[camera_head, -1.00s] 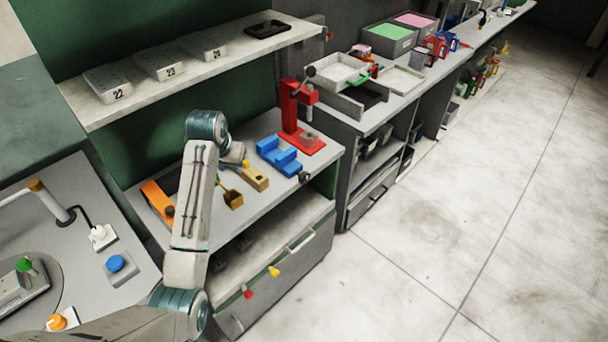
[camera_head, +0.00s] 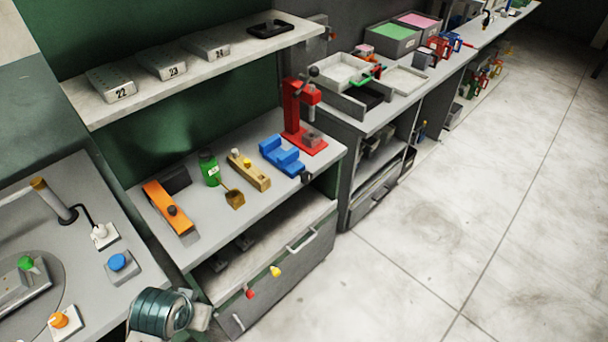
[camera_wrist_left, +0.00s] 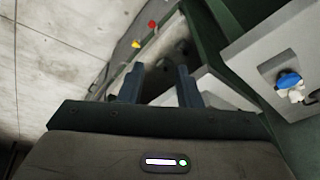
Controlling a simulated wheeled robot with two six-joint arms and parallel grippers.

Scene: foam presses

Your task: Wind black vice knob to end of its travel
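A blue vice (camera_head: 281,155) sits on the workbench near its right end. Its black knob (camera_head: 305,177) is at the bench's front edge, with nothing touching it. My left arm is low at the bottom left in the head view, well away from the vice, and its fingers are not clear there. In the left wrist view my left gripper (camera_wrist_left: 159,86) has its two dark fingers apart with nothing between them. The vice does not show in the wrist view. My right gripper is in neither view.
An orange tool (camera_head: 164,203), a green bottle (camera_head: 209,168), a wooden block (camera_head: 249,171) and a red press (camera_head: 300,120) stand on the bench. Red (camera_head: 250,293) and yellow (camera_head: 275,271) knobs stick out below. Floor is clear at right.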

